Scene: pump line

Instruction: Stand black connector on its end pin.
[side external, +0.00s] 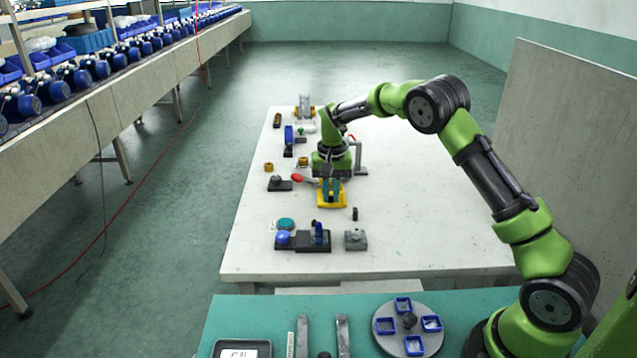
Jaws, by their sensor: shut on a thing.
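My gripper (331,186) points down over the middle of the table, at a yellow part (331,201). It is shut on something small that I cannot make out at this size. I cannot tell whether the gripper touches the yellow part or is just above it. I cannot pick out the black connector for certain. A small dark upright piece (355,213) stands just right of the yellow part, apart from the gripper.
A black base with blue parts (303,241) and a grey block (355,240) stand nearer the front. A dark base (279,184) and a red part (297,178) lie left of the gripper. A grey bracket (360,160) stands close on the right. The table's right half (430,220) is clear.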

